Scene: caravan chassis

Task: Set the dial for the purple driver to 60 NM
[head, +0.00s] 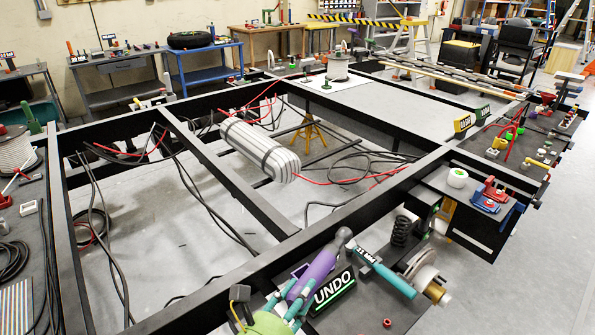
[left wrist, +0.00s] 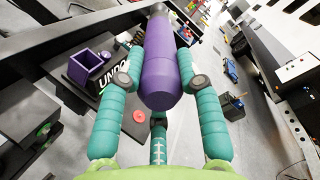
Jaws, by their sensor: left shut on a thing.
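The purple driver (head: 318,270) has a grey head and stands out above the bench near the UNDO sign (head: 333,290). My left gripper (head: 278,305), green with teal fingers, is shut on it. In the left wrist view the teal fingers (left wrist: 156,90) close around the purple driver (left wrist: 165,75), whose lower end faces the palm. I cannot make out which part is the dial. My right gripper is not in view.
A small purple open box (left wrist: 88,64) stands beside the UNDO sign, and a red round knob (left wrist: 140,116) is nearby. A coil spring (head: 403,230) and brake disc (head: 425,275) are to the right. Black chassis beams (head: 230,180) surround a striped tank (head: 260,150).

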